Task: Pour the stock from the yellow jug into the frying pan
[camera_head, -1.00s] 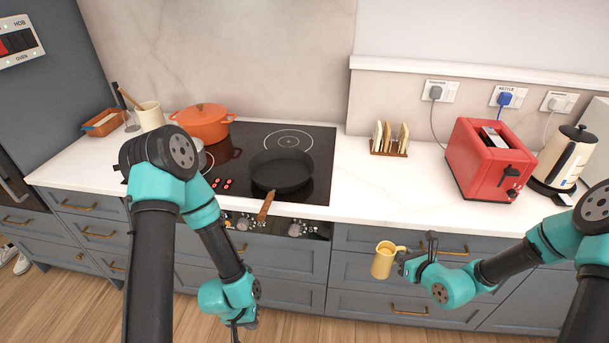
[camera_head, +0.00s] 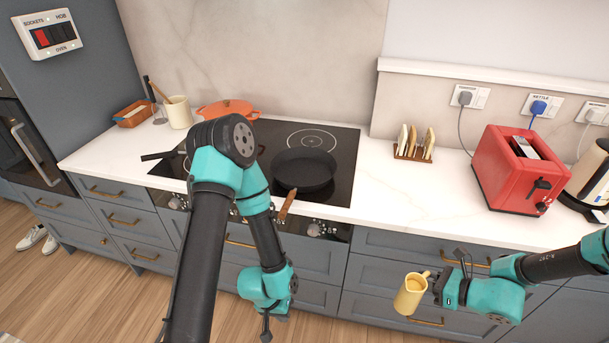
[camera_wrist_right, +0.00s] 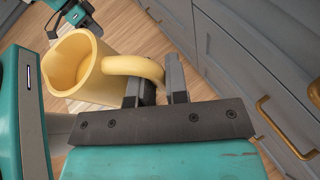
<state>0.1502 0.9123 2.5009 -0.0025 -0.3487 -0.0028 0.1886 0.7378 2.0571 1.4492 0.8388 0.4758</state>
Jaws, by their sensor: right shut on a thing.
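The yellow jug (camera_head: 410,294) is held in front of the drawers, below counter height, by my right gripper (camera_head: 436,283). In the right wrist view the jaws (camera_wrist_right: 160,88) are shut on the handle of the jug (camera_wrist_right: 80,68). The jug's mouth shows, but I cannot make out the stock inside. The black frying pan (camera_head: 303,170) sits on the hob's front right, its wooden handle (camera_head: 287,204) pointing to the front edge, and looks empty. My left gripper (camera_head: 266,334) hangs low in front of the drawers; its jaws are too small to judge.
An orange pot (camera_head: 226,108) stands at the back of the hob (camera_head: 343,165), partly behind my left arm. A toast rack (camera_head: 413,145), red toaster (camera_head: 515,172) and kettle (camera_head: 590,180) stand to the right. The counter (camera_head: 400,190) between pan and toaster is clear in front.

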